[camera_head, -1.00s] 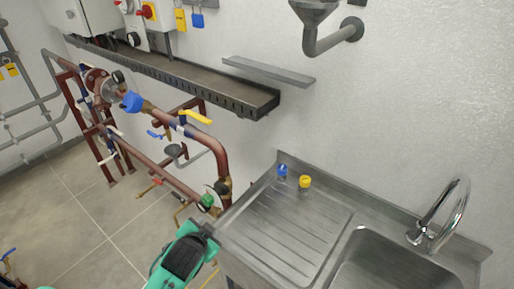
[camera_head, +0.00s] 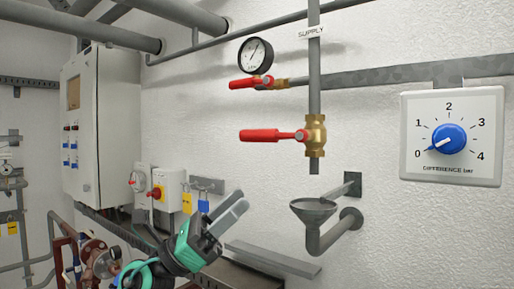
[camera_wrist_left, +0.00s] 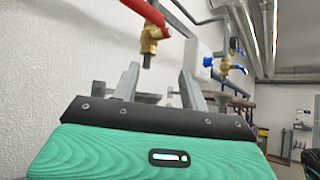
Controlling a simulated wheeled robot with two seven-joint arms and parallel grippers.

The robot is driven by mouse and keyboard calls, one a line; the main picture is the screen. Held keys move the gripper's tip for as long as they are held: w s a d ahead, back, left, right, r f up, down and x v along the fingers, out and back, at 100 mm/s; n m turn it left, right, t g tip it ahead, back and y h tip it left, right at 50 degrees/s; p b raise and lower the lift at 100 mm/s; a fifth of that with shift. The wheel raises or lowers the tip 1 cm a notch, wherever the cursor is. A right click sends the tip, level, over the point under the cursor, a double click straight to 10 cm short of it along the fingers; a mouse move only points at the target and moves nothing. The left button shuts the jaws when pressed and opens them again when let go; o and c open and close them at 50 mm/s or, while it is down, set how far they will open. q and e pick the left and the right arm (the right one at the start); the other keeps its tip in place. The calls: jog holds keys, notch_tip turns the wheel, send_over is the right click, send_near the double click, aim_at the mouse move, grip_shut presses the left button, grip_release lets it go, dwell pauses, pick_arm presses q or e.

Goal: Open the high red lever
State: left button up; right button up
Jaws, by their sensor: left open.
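The high red lever (camera_head: 250,83) sits beside the pressure gauge and points left from its brass fitting. A second red lever (camera_head: 272,135) lies level below it on a brass valve (camera_head: 315,135) in the vertical pipe. My left gripper (camera_head: 239,205), green and black with grey fingers, is open and empty, below and left of both levers and apart from them. In the left wrist view a red lever (camera_wrist_left: 147,10) and a brass valve (camera_wrist_left: 152,40) show beyond and above the open fingers; the lever is cut off by the top edge. My right gripper is not seen.
A round gauge (camera_head: 255,56) hangs above the high lever. A grey funnel drain (camera_head: 314,212) is below the vertical pipe. A blue dial (camera_head: 448,139) is to the right. A control cabinet (camera_head: 82,125) and padlocks are to the left. The wall space between gripper and levers is clear.

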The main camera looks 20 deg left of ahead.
pick_arm(q)
notch_tip(320, 180, up, 4)
jog(key=s+d+m+g+y, duration=0.15)
jog(key=m+g, duration=0.25)
jog(key=m, duration=0.4)
jog(key=m+t+y, duration=0.5)
jog(key=m+y, duration=0.1)
jog(key=y, duration=0.4)
send_near(252, 136)
jog(key=p+x, duration=0.3)
jog(key=x, duration=0.1)
jog(key=p+x, duration=0.3)
jog(key=x, duration=0.2)
jog(key=shift+w+d+r, duration=0.1)
jog(key=shift+r, duration=0.1)
jog(key=shift+p+x, duration=0.5)
jog(key=shift+x, duration=0.35)
jog(key=shift+f, duration=0.15)
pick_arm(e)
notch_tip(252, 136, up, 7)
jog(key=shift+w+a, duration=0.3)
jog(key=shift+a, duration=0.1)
pick_arm(q)
grip_shut()
